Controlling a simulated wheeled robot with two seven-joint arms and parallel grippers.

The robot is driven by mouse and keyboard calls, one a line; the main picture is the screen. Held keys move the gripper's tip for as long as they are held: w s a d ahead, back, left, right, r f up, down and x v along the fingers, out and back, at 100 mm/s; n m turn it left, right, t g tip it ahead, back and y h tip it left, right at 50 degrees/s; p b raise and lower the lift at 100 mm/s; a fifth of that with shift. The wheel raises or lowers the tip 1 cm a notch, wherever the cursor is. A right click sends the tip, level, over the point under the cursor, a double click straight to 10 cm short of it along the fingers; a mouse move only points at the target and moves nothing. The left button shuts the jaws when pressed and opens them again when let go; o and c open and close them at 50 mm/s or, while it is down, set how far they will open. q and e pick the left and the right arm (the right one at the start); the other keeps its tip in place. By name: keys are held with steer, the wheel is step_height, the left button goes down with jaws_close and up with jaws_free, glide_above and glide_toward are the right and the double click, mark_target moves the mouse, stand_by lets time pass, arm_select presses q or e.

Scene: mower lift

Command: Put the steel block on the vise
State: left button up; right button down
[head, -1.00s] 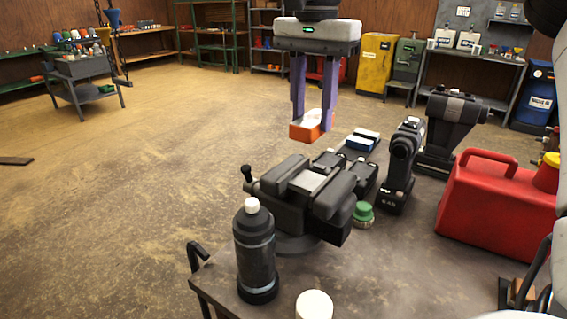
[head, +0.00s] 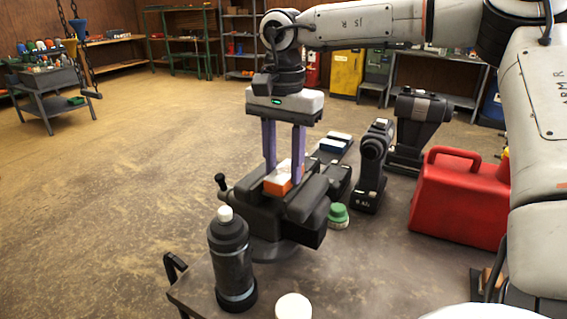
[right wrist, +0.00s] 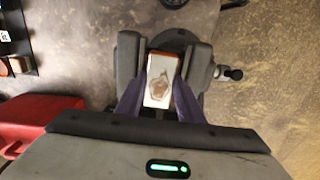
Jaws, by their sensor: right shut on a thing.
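The block (head: 279,184), orange on its sides with a pale top, is held between the purple fingers of my right gripper (head: 284,172). In the right wrist view the block (right wrist: 161,82) shows a brown mark on its pale top. The dark grey vise (head: 305,205) stands on the bench corner, its handle to the left. The block is at the vise's top; in the right wrist view it lies between the two dark vise jaws. Whether it touches the vise's bed is hidden. My left gripper is not in view.
A black bottle with a white cap (head: 231,262) stands close in front of the vise. A green-capped jar (head: 338,216) is to its right. A red fuel can (head: 455,205) and dark power tools (head: 372,165) stand farther right. A white round lid (head: 293,307) is at the front.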

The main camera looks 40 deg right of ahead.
mark_target(284, 172)
steer(key=shift+f, duration=0.3)
steer(key=c, duration=1.2)
jaws_free()
steer(key=shift+s+f, duration=0.1)
steer(key=shift+f, duration=0.05)
steer(key=shift+a+f, duration=0.1)
steer(key=shift+f, duration=0.05)
steer(key=shift+s, duration=0.15)
steer(key=shift+r, duration=0.55)
step_height(284, 172, up, 12)
steer(key=shift+w, duration=0.25)
steer(key=shift+r, duration=0.1)
